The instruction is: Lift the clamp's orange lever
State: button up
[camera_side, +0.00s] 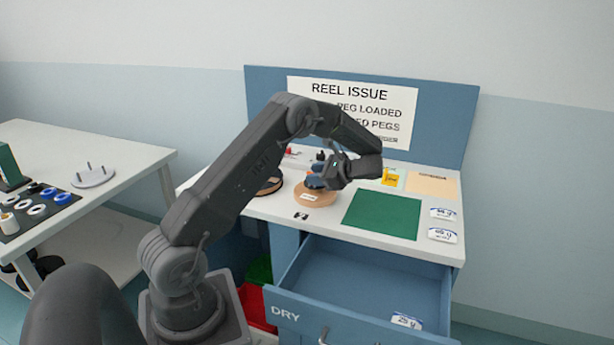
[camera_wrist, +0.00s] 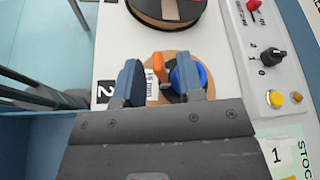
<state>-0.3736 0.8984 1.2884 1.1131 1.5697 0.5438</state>
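The clamp's orange lever (camera_wrist: 154,66) shows in the wrist view, on a round tan base (camera_wrist: 166,57) with a small white label reading "16 mm". A bright blue round part (camera_wrist: 199,73) of the clamp sits beside it, partly covered by my right finger. My gripper (camera_wrist: 160,78) is open, with its two blue fingers apart on either side of the lever's area. I cannot tell whether either finger touches the lever. In the side view the tan base (camera_side: 315,198) stands on the bench below my gripper (camera_side: 317,178), and the lever is hidden there.
A dark reel (camera_wrist: 166,12) lies just beyond the clamp. A control panel with a black knob (camera_wrist: 271,57) and yellow button (camera_wrist: 274,98) is at the right. A green mat (camera_side: 382,215) lies right of the clamp. An open blue drawer (camera_side: 365,283) juts out below the bench.

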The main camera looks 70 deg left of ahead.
jog(key=v, duration=1)
